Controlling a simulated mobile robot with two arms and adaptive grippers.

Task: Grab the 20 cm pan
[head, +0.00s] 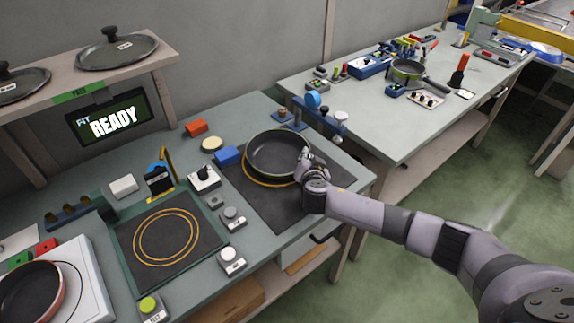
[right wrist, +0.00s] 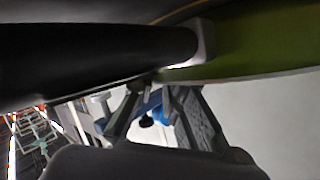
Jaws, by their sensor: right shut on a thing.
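A dark round pan (head: 279,155) sits on the dark mat with an orange ring, in the middle of the head view. My right gripper (head: 306,160) is at the pan's near right side, shut on its handle, which the fingers mostly hide. In the right wrist view the black handle (right wrist: 100,50) crosses the top left, close to the camera, beside a green pan wall (right wrist: 260,45). No size mark can be read on the pan. My left gripper is not in view.
A reddish-rimmed pan (head: 32,292) is at the lower left on a white plate, and another pan (head: 407,70) stands on the back right table. A mat with orange rings (head: 167,237) lies empty. Blocks and knobs surround the mats. A screen (head: 110,119) reads READY.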

